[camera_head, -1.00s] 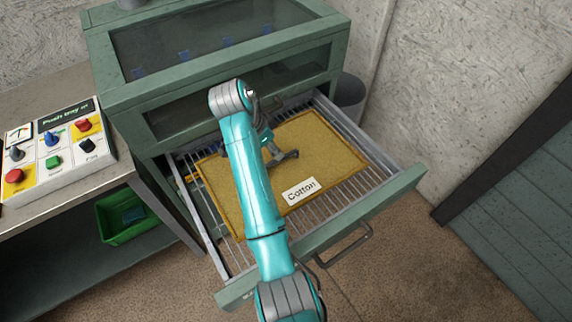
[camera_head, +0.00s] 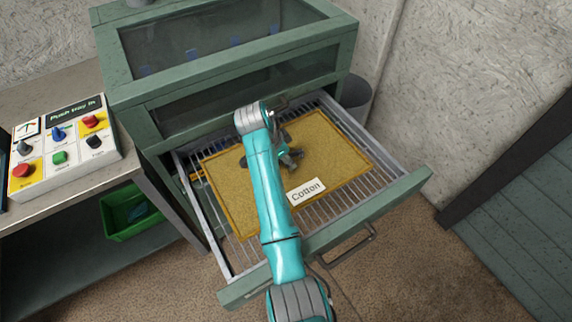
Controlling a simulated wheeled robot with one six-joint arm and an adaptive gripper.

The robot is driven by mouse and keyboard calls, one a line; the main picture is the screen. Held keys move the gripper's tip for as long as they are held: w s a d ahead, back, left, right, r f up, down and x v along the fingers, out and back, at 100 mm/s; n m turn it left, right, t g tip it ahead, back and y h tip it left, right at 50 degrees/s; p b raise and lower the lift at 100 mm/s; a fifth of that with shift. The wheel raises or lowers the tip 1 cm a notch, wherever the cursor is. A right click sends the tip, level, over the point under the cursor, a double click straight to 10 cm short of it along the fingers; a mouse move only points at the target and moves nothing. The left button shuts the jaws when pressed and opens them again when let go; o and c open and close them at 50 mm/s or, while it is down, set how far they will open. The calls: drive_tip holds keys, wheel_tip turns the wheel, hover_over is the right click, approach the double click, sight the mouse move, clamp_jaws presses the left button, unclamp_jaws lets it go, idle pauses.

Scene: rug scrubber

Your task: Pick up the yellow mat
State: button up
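The yellow mat (camera_head: 335,152) lies flat on the wire rack of the pulled-out drawer. It has a darker yellow border and a white "Cotton" label (camera_head: 306,190) near its front edge. My arm crosses over the mat and hides part of its middle and left side. My gripper (camera_head: 270,160) is over the middle of the mat, pointing down, with dark fingers showing on either side of my arm. The fingers look spread apart and hold nothing that I can see. Whether they touch the mat is unclear.
The green machine (camera_head: 225,60) with glass panels stands behind the drawer (camera_head: 365,212), which has a front handle (camera_head: 350,247). A control panel (camera_head: 65,148) with coloured knobs sits on the left bench. A green bin (camera_head: 130,214) is below it. A grey bin (camera_head: 355,97) stands behind right.

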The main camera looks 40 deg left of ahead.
drive_tip(key=shift+f, duration=0.25)
idle(0.5)
clamp_jaws()
